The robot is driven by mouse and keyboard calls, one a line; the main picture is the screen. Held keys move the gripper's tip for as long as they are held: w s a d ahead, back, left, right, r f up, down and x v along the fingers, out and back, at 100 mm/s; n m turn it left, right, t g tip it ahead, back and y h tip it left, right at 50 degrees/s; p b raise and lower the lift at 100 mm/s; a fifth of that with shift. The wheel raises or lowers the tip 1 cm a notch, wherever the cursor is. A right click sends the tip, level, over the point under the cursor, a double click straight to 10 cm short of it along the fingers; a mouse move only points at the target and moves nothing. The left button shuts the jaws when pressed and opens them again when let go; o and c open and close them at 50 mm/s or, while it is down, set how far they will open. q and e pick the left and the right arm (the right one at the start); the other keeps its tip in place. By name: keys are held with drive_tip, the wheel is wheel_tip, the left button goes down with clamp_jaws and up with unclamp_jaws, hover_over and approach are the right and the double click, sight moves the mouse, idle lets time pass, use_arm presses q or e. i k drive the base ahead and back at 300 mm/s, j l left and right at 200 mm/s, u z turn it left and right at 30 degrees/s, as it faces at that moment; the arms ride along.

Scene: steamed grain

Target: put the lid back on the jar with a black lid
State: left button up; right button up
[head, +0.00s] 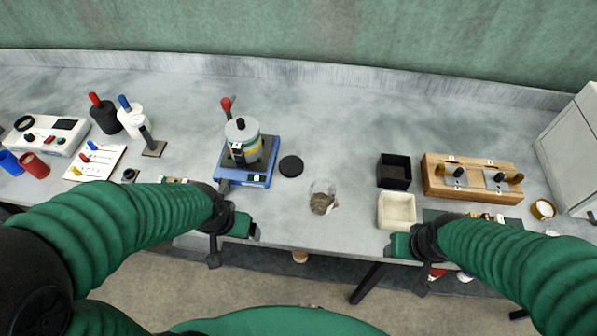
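A small clear jar (322,198) with brownish contents stands near the front edge of the bench, right of centre. Its top appears uncovered. A round black lid (291,166) lies flat on the bench, behind and to the left of the jar, apart from it. My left gripper (250,230) is at the front edge, left of the jar and clear of it. My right gripper (392,246) is at the front edge, right of the jar, just in front of a cream tray. Neither touches the jar or lid. The fingers are too small to tell open from shut.
A blue-based device (247,175) with a metal pot stands left of the lid. A black box (394,171), the cream tray (397,211) and a wooden block rack (470,178) stand to the right. The bench behind the lid and jar is clear.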

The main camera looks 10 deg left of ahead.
sight(322, 194)
drive_tip(key=k+z, duration=0.1)
drive_tip(key=k, duration=0.55)
drive_tip(key=z, duration=1.95)
drive_tip(key=k+j, duration=0.1)
drive_tip(key=j, duration=0.45)
drive_tip(key=k+j, duration=0.1)
drive_tip(key=j, duration=0.45)
drive_tip(key=k+j, duration=0.1)
drive_tip(key=j, duration=0.45)
drive_tip(key=k+j, duration=0.1)
drive_tip(key=j, duration=0.45)
